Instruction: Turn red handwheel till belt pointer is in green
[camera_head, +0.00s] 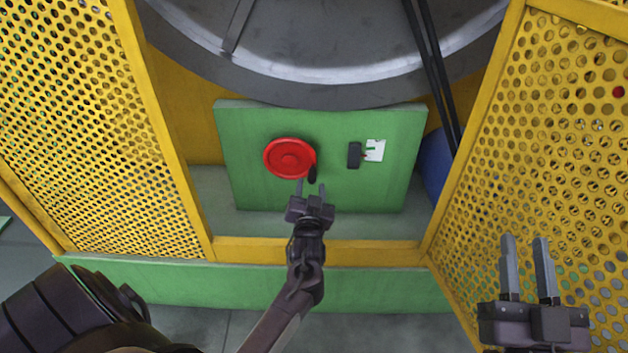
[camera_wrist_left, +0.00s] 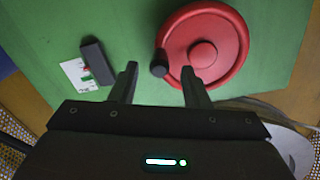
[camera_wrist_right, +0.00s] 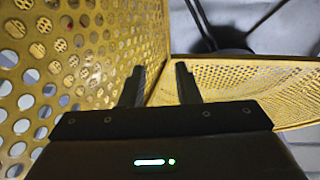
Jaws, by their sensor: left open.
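The red handwheel (camera_head: 288,157) is mounted on a green panel (camera_head: 250,190) and has a dark crank knob (camera_head: 312,174) at its lower right. My left gripper (camera_head: 311,188) is open with its fingertips by the knob. In the left wrist view the knob (camera_wrist_left: 159,69) lies just beyond and between the open fingers (camera_wrist_left: 158,84), and I cannot tell whether they touch it. The belt pointer's dark block (camera_head: 354,155) and white scale card (camera_head: 376,150) sit right of the wheel. The exact pointer reading is too small to tell. My right gripper (camera_head: 525,262) is open and empty, away from the panel.
Yellow perforated guard doors stand open on the left (camera_head: 90,130) and right (camera_head: 540,150). A large grey drum (camera_head: 330,45) hangs above the panel, with dark belts (camera_head: 432,70) to its right. A yellow sill (camera_head: 250,252) runs below the panel.

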